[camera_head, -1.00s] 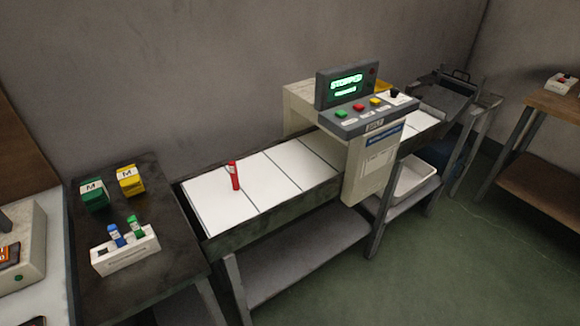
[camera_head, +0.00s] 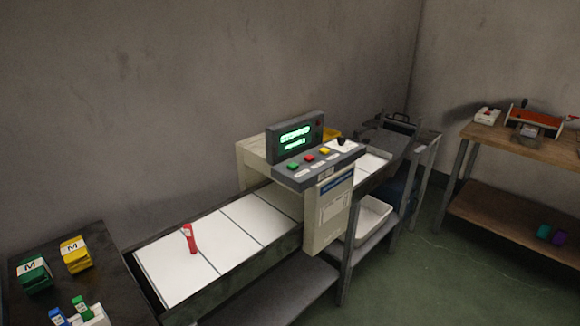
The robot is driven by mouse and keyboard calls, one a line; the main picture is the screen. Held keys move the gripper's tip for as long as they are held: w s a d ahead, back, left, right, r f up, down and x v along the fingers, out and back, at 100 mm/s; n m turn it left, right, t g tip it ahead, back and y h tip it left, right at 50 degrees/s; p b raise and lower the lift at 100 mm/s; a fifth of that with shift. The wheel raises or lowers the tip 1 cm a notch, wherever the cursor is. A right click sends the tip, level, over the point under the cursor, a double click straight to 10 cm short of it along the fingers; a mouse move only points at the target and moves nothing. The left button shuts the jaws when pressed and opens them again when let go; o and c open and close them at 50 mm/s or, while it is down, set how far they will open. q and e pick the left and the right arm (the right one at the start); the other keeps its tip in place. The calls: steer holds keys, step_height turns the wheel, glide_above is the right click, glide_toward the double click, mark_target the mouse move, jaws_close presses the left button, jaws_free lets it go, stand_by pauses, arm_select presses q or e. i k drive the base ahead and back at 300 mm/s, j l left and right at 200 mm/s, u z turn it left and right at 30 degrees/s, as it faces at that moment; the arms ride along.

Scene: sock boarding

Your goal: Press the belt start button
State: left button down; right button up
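The belt control panel (camera_head: 318,171) is a dark sloped box on top of the cream machine housing (camera_head: 326,219). It carries a green button (camera_head: 293,167), a red button (camera_head: 309,158), a yellow button (camera_head: 324,151) and a dark knob (camera_head: 341,141). Their labels are too small to read. Behind them a screen (camera_head: 295,136) shows green text that appears to read "STOPPED". Neither of my grippers is in view.
At the lower left, a dark table (camera_head: 107,263) holds a green box (camera_head: 34,274), a yellow box (camera_head: 75,254) and a small white holder (camera_head: 97,317). A white bin (camera_head: 373,219) sits under the belt's far end. A wooden bench (camera_head: 498,145) stands at right. Green floor (camera_head: 420,285) is clear in front.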

mark_target(292, 166)
steer(key=i+l+u, duration=0.1)
steer(key=u, duration=0.35)
steer(key=i+l+u, duration=0.1)
steer(key=u, duration=0.4)
steer(key=i+l+u, duration=0.2)
steer(key=l, duration=0.25)
steer(key=i+l+u, duration=0.15)
steer(key=l, duration=0.35)
steer(key=i+l+u, duration=0.2)
steer(key=l, duration=0.3)
steer(key=l+u, duration=0.2)
steer(key=l, duration=0.3)
steer(key=i+l, duration=0.1)
steer(key=l, duration=1.05)
steer(key=i, duration=0.05)
